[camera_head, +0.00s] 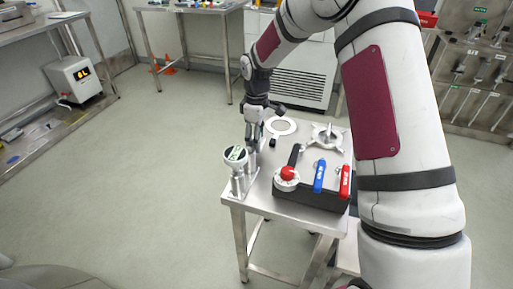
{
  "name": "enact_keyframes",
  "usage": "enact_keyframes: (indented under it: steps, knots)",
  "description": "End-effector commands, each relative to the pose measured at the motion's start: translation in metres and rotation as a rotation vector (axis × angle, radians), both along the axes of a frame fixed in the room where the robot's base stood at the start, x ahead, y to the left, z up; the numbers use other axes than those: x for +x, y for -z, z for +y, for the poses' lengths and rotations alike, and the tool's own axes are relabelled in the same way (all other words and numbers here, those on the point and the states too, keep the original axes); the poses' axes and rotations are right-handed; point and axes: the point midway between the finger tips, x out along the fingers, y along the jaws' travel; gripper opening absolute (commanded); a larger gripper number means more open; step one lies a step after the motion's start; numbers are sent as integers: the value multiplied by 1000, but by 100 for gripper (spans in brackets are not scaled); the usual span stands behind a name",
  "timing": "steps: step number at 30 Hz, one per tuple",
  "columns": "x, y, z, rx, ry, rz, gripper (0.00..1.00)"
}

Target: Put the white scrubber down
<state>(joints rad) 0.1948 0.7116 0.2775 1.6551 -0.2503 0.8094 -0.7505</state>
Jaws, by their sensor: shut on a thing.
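My gripper (255,133) points down over the left side of a small steel table (260,195). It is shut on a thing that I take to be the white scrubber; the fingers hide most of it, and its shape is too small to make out. I cannot tell whether it touches the table top. A round gauge (236,156) on a metal stand is just in front of the gripper, at the table's left edge.
A white ring with a black handle (281,125) and a pale star-shaped handwheel (327,137) lie to the right. A dark block (310,193) with red, blue and black handles fills the front. A heater-like box (75,79) stands far left.

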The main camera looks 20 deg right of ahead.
Motion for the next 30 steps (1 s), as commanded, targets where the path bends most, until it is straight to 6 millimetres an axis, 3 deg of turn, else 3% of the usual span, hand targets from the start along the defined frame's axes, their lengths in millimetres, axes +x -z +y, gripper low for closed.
enact_keyframes:
  steps: [10, 21, 22, 24, 30]
  knots:
    - [0, 38, 0, 0, 0, 1, 19]
    - [0, 42, 0, 0, 0, 0, 19]
    - [0, 42, 0, -1, 0, 1, 51]
    - [0, 41, 0, 0, 0, 0, 67]
    - [0, 41, 0, 0, 0, 0, 69]
